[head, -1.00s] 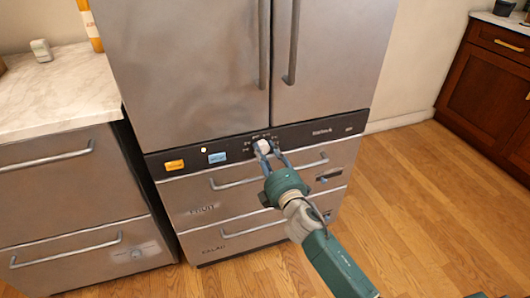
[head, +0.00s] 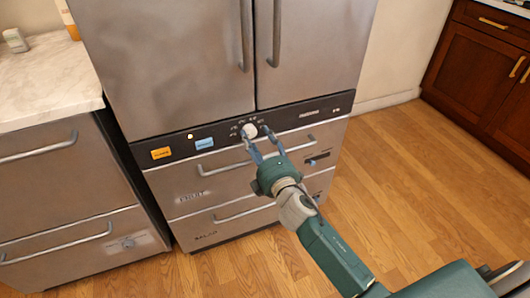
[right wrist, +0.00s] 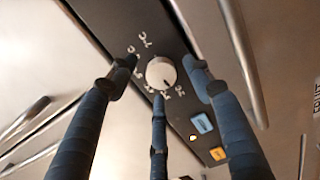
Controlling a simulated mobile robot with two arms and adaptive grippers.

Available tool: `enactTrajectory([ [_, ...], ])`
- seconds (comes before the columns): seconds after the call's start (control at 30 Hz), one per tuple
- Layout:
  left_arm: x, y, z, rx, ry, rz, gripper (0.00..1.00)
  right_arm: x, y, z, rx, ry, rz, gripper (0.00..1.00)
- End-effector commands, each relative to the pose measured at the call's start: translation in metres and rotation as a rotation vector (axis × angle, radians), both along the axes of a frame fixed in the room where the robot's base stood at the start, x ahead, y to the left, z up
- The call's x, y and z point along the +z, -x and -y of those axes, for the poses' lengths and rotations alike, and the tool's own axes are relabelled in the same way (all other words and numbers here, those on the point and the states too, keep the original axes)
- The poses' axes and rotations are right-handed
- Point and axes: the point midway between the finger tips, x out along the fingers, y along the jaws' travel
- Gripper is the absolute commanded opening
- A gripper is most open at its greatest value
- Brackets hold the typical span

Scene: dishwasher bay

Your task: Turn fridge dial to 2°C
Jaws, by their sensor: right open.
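The white round fridge dial (head: 249,131) sits on the dark control strip (head: 225,135) below the fridge doors. In the right wrist view the dial (right wrist: 161,73) has a dark pointer mark toward its lower right edge. Pale markings ring it, too small to read surely. My right gripper (head: 258,138) is open in front of the dial, its blue fingers pointing at it. In the right wrist view the fingers of the gripper (right wrist: 157,82) spread around the dial and appear apart from it. My left gripper is not in view.
An orange label (head: 161,153), a blue label (head: 204,143) and a small light (head: 190,136) sit left of the dial. Door handles (head: 275,35) hang above, and a drawer handle (head: 215,169) runs below. The wooden floor (head: 400,190) at right is clear.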

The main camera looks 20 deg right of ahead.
Motion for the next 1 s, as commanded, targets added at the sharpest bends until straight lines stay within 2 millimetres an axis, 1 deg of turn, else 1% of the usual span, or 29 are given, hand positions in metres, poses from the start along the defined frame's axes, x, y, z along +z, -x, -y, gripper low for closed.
enactTrajectory([
  [0.03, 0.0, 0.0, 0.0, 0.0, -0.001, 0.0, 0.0, -0.001, 0.011, 0.001, 0.0, 0.0, -0.002, 0.5],
  [0.1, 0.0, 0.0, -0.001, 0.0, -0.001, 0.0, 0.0, -0.002, 0.027, 0.002, -0.001, 0.0, -0.004, 0.5],
  [0.3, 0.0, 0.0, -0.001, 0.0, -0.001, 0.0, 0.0, -0.002, 0.069, 0.004, -0.004, -0.001, -0.005, 0.5],
  [0.4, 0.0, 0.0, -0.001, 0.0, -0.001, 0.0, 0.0, -0.002, 0.084, 0.004, -0.005, 0.0, -0.004, 0.5],
  [0.5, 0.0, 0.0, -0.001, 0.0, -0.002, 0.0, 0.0, -0.001, 0.095, 0.005, -0.004, 0.0, -0.003, 0.5],
  [0.67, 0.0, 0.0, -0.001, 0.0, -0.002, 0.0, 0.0, -0.001, 0.102, 0.006, -0.005, 0.002, -0.002, 0.5],
  [0.93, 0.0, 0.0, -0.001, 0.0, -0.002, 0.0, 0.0, -0.001, 0.102, 0.006, -0.005, 0.001, -0.002, 0.5],
  [1.0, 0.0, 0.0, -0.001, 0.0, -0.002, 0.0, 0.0, -0.001, 0.102, 0.005, -0.005, -0.032, -0.004, 0.5],
])
